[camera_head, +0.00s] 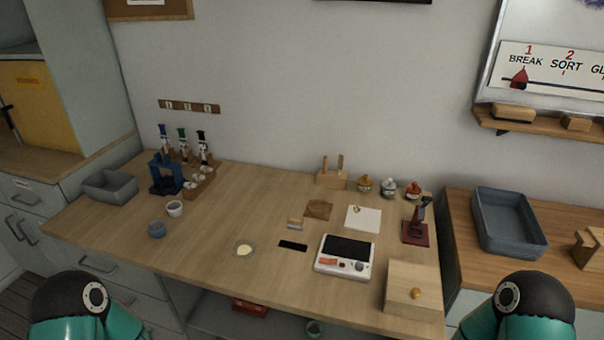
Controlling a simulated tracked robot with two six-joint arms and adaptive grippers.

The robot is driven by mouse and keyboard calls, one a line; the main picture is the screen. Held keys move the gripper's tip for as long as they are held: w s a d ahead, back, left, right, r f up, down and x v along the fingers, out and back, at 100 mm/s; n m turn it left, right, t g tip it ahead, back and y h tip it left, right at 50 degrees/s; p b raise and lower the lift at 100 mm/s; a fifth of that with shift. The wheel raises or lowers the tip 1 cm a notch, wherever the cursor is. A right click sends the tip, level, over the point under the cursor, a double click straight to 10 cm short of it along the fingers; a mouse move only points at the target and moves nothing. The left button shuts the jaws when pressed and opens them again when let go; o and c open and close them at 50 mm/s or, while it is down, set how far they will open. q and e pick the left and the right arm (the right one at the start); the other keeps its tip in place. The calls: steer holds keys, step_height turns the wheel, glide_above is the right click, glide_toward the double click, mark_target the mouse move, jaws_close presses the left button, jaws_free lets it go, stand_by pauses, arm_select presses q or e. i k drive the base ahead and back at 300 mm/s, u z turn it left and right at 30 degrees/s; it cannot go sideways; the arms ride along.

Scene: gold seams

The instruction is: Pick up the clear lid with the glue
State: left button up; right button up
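A small round clear dish or lid (244,250) with a pale yellow blob of glue (244,250) in it lies on the wooden table, near the front edge and left of a small black strip (293,246). Nothing touches it. My two teal and black arm parts show at the bottom left and bottom right corners, well apart from it. Neither gripper is in view.
A white scale (345,264) and a wooden box (412,290) stand to the right. A grey tray (111,186) sits at the far left. The table left of the lid is clear.

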mark_target(244, 248)
steer(key=z, duration=1.8)
steer(key=i, duration=0.1)
steer(key=u, duration=3.15)
steer(key=i, duration=0.35)
steer(key=z, duration=0.2)
